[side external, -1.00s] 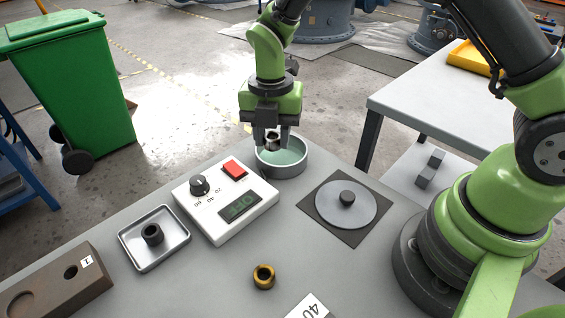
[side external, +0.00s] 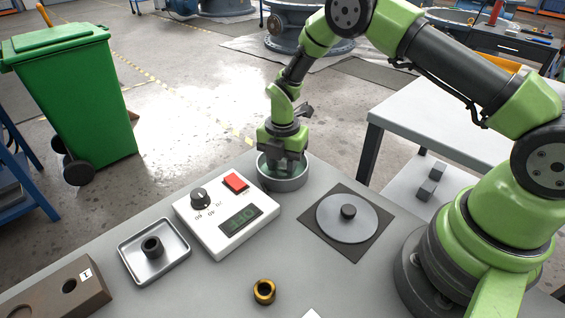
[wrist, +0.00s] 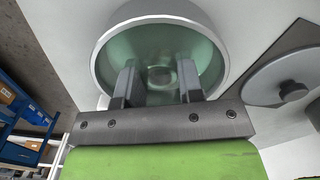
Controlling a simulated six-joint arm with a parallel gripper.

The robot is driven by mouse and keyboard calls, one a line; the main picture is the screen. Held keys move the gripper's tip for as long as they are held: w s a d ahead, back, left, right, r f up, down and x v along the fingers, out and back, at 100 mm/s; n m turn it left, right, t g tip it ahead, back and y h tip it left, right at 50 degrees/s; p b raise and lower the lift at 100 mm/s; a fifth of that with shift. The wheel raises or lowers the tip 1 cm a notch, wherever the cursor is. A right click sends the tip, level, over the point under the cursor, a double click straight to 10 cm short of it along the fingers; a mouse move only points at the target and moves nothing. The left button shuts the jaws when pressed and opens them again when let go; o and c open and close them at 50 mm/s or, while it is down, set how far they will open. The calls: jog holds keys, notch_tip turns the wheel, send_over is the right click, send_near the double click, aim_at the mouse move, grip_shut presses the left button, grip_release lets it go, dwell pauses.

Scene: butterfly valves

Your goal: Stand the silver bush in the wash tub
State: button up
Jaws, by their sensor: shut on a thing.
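The wash tub (side external: 288,184) is a round grey-metal tub with greenish liquid, at the back of the bench; its rim and green inside fill the top of the wrist view (wrist: 101,62). My gripper (side external: 282,172) points down into the tub, its fingers inside the rim. In the wrist view my gripper (wrist: 159,84) is shut on the silver bush (wrist: 160,76), a small ring blurred by the liquid. Whether the bush touches the tub floor cannot be told. In the side view the fingers and tub wall hide the bush.
A white control box (side external: 226,218) with red switch and knob stands left of the tub. A dark bush (side external: 152,247) sits in a metal tray (side external: 130,262). A brass bush (side external: 264,291) stands in front. A grey disc with a knob (side external: 347,217) lies right on a dark mat.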

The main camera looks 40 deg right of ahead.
jog(key=shift+f, duration=0.15)
jog(key=o, duration=1)
jog(key=shift+c, duration=0.2)
